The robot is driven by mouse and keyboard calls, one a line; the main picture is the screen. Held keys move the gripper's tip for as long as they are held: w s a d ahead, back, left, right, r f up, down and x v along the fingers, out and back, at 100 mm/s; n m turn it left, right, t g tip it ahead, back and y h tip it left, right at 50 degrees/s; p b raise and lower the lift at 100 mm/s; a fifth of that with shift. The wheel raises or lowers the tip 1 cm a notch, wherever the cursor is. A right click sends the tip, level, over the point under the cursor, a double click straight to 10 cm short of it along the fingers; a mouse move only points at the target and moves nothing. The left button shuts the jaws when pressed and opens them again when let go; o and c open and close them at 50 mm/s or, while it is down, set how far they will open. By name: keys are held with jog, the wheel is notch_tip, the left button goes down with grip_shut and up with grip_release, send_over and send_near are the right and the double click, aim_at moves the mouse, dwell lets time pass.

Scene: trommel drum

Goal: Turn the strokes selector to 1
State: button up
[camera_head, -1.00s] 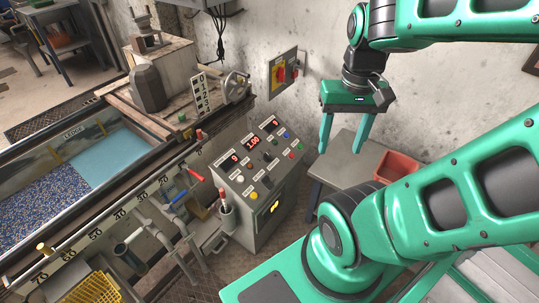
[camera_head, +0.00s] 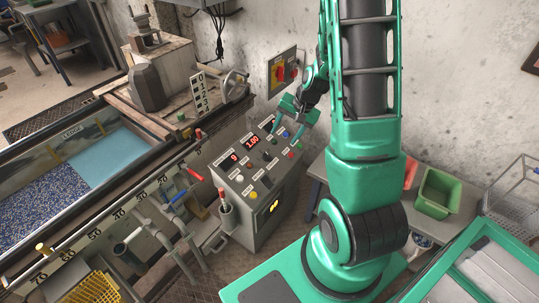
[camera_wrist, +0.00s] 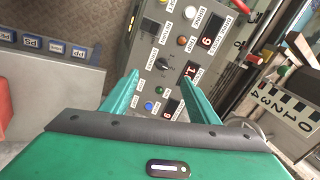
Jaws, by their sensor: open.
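The grey control console (camera_head: 254,211) stands in the middle of the head view. It has red digit displays, coloured buttons and black selector knobs. One black knob (camera_head: 269,155) sits near the panel's middle; it also shows in the wrist view (camera_wrist: 163,65), ahead of and between my fingertips.
A red-and-yellow switch box (camera_head: 283,69) is on the wall behind my gripper. A handwheel (camera_head: 235,83) and a number plate (camera_head: 202,92) stand left of the console. A green bin (camera_head: 438,192) is at right.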

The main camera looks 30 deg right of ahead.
aim_at(269, 155)
jog(key=w+f+m, duration=0.1)
jog(key=w+f, duration=0.2)
jog(key=f, duration=0.3)
jog(key=w+f+m+t, duration=0.1)
jog(key=w+f, duration=0.2)
jog(key=f, duration=0.3)
jog(key=w+f, duration=0.3)
jog(key=f, duration=0.3)
jog(key=shift+a+f+m, duration=0.1)
jog(key=shift+f+m, duration=0.2)
jog(key=shift+m, duration=0.1)
jog(key=c, duration=1.1)
